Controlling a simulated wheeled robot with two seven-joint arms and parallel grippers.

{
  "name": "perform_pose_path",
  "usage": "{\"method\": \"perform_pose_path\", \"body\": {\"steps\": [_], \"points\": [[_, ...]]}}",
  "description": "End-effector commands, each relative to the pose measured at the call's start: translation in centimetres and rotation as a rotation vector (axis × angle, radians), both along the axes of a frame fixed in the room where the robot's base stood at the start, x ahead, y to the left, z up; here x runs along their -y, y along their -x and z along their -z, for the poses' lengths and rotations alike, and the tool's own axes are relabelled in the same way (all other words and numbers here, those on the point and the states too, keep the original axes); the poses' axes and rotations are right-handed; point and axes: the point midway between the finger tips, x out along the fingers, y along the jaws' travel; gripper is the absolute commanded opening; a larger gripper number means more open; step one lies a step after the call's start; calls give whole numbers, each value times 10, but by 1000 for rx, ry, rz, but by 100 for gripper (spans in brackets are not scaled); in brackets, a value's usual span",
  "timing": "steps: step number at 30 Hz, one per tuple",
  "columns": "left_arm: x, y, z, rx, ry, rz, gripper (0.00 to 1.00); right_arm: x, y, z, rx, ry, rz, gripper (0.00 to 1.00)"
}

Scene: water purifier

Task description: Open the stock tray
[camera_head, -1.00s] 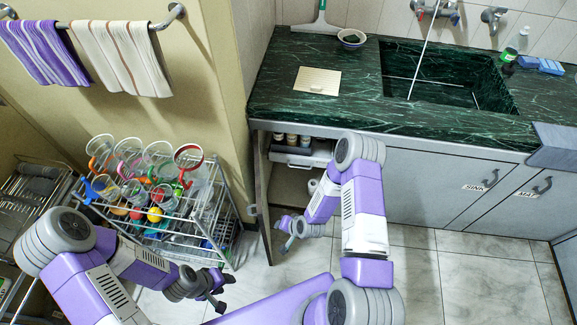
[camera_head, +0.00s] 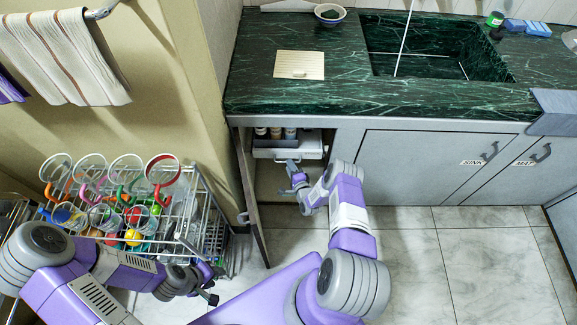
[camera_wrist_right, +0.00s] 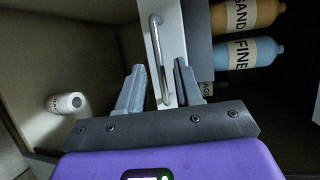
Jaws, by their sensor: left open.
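The stock tray (camera_head: 290,148) is a pale box with several bottles in it, inside the open cabinet under the counter. In the right wrist view its white front (camera_wrist_right: 176,40) carries a metal bar handle (camera_wrist_right: 153,45). My right gripper (camera_head: 295,172) is in the cabinet opening, just in front of the tray. In the wrist view its two fingers (camera_wrist_right: 160,88) are apart, with the handle's near end showing between them. I cannot tell whether they touch it. My left gripper (camera_head: 211,288) is open and empty, low beside the wire rack.
The cabinet door (camera_head: 249,190) stands open to the left of my right gripper. A small white bottle (camera_wrist_right: 66,103) is on the cabinet floor. The green counter (camera_head: 380,100) overhangs above. A wire rack (camera_head: 200,205) with cups stands left. The tiled floor at right is clear.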

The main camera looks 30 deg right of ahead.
Motion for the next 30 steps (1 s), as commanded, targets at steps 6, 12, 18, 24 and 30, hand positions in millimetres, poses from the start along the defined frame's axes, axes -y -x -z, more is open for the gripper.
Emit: {"method": "perform_pose_path", "body": {"steps": [6,12,18,24,30], "points": [[0,0,10,0,0,0,43,3,-19,4,0,1,-1,35],[0,0,9,0,0,0,43,3,-21,4,-1,0,0,35],[0,0,9,0,0,0,43,3,-21,3,-2,1,0,16],[0,0,9,0,0,0,43,3,-21,4,-2,1,0,0],[0,0,9,0,0,0,43,3,-21,3,-1,1,0,0]]}}
